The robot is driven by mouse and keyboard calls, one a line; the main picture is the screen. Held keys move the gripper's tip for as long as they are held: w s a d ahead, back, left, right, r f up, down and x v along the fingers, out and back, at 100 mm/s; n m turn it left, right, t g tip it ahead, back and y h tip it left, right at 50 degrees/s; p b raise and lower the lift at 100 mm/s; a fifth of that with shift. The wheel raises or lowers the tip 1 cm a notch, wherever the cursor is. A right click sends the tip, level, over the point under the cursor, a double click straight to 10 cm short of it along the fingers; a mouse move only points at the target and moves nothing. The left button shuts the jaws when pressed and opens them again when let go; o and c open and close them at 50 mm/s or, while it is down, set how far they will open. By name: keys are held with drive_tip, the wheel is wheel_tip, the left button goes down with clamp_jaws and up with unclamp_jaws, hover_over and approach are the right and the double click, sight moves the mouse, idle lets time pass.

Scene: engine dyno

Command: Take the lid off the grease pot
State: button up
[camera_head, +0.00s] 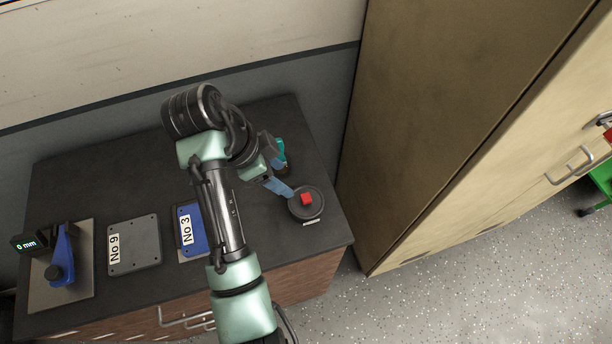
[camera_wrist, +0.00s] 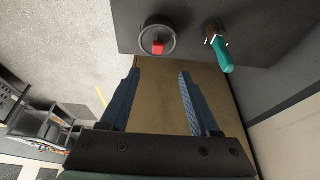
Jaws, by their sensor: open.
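The grease pot (camera_head: 317,213) stands near the right front corner of the dark bench top. Its round dark lid (camera_head: 294,207) appears to be on it, with a red block-shaped knob (camera_head: 306,199) in the middle. The wrist view shows the lid (camera_wrist: 146,32) and red knob (camera_wrist: 158,48) beyond my fingertips. My gripper (camera_head: 281,187) has blue fingers and is just left of the pot in the head view. In the wrist view my gripper (camera_wrist: 158,74) is open, with nothing between the fingers. My arm hides part of the bench.
A teal-handled tool, maybe a brush (camera_wrist: 222,54), is beside the pot. Plates marked No 9 (camera_head: 140,243) and No 3 (camera_head: 194,234) and a blue gauge (camera_head: 62,259) reading 0 mm are on the bench (camera_head: 300,130). A tall tan cabinet (camera_head: 425,110) stands close on the right.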

drive_tip(key=b, duration=0.5)
approach(305, 197)
drive_tip(key=shift+x, duration=1)
drive_tip(key=shift+s+d+f+g+p, duration=0.15)
drive_tip(key=shift+d+g+p, duration=0.2)
drive_tip(key=shift+p, duration=0.4)
drive_tip(key=shift+w+a+p+x, duration=0.15)
drive_tip(key=shift+p+x, duration=0.55)
drive_tip(key=shift+x, duration=0.9)
drive_tip(key=shift+w+a+p+x, duration=0.15)
drive_tip(key=shift+p+x, duration=0.5)
drive_tip(key=shift+x, duration=0.95)
drive_tip(key=shift+d, duration=0.1)
clamp_jaws()
